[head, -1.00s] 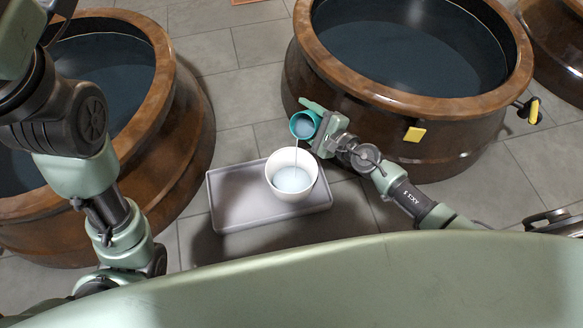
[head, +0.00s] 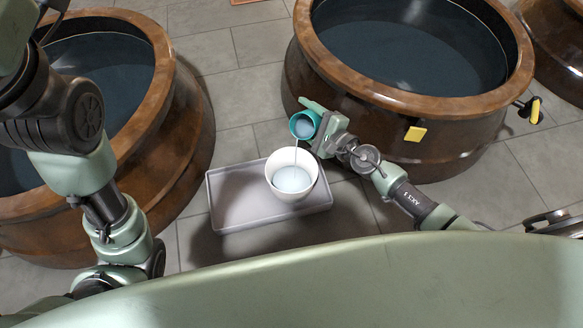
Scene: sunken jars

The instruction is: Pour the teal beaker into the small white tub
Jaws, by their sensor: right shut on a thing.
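The teal beaker (head: 303,126) is tilted over the small white tub, its mouth facing me, with pale liquid inside. A thin stream runs from its lip down into the tub. My right gripper (head: 318,128) is shut on the teal beaker from its right side. The small white tub (head: 292,162) stands upright on the right part of a grey tray (head: 235,205) and holds pale bluish liquid. My left arm comes in at the left edge, but its gripper is out of view.
Large brown jars filled with dark liquid stand at the left (head: 185,150), at the upper right (head: 400,150) and at the far right corner (head: 560,65). A yellow tag (head: 415,134) sits on the upper-right jar's side.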

